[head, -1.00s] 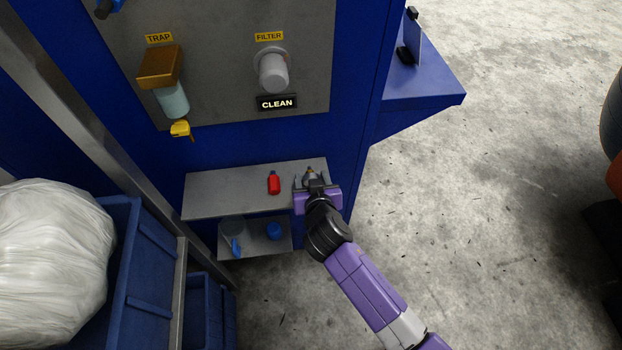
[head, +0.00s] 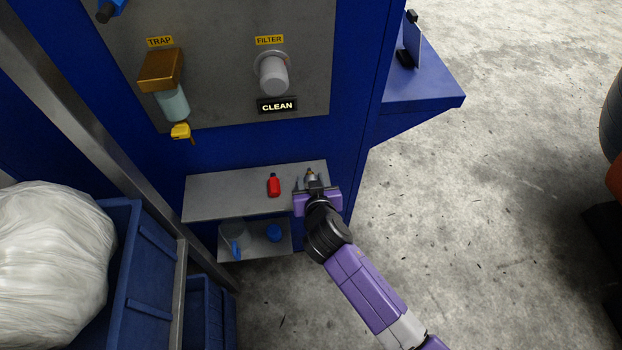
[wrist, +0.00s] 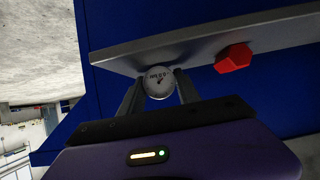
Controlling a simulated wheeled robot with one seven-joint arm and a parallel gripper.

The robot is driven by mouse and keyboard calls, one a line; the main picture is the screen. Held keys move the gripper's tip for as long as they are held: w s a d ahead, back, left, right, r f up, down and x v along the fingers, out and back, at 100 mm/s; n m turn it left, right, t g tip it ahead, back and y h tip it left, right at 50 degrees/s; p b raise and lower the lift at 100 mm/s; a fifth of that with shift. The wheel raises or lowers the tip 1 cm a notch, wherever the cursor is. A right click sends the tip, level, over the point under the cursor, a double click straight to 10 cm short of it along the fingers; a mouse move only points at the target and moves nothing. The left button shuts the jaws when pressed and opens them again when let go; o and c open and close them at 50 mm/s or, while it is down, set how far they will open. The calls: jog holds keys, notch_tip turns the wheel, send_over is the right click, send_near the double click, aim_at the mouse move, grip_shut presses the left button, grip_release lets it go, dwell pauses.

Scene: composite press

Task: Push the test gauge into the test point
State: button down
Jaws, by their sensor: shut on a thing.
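The test gauge (wrist: 158,82) has a round white dial with a dark needle and sits between the two fingers of my gripper (wrist: 158,90) in the wrist view. The gripper is shut on it. In the head view my gripper (head: 313,185) is at the right end of the grey shelf (head: 225,190), and a small brassy tip of the gauge (head: 310,172) shows just beyond the fingers. Whether the gauge still touches the shelf I cannot tell. I cannot make out the test point in either view.
A red bottle (head: 274,185) stands on the shelf left of my gripper. A lower shelf (head: 255,248) holds a blue cup (head: 274,232). Above are the trap (head: 172,100), its yellow valve (head: 181,131), the filter (head: 273,74) and a CLEAN sign (head: 277,105). A blue ledge (head: 420,95) juts out right.

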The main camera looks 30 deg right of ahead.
jog(key=shift+r, duration=0.3)
dwell(0.5)
jog(key=shift+r+p, duration=2.05)
jog(key=shift+r, duration=0.45)
jog(key=c, duration=1.4)
grip_release()
jog(key=shift+c, duration=0.2)
grip_shut()
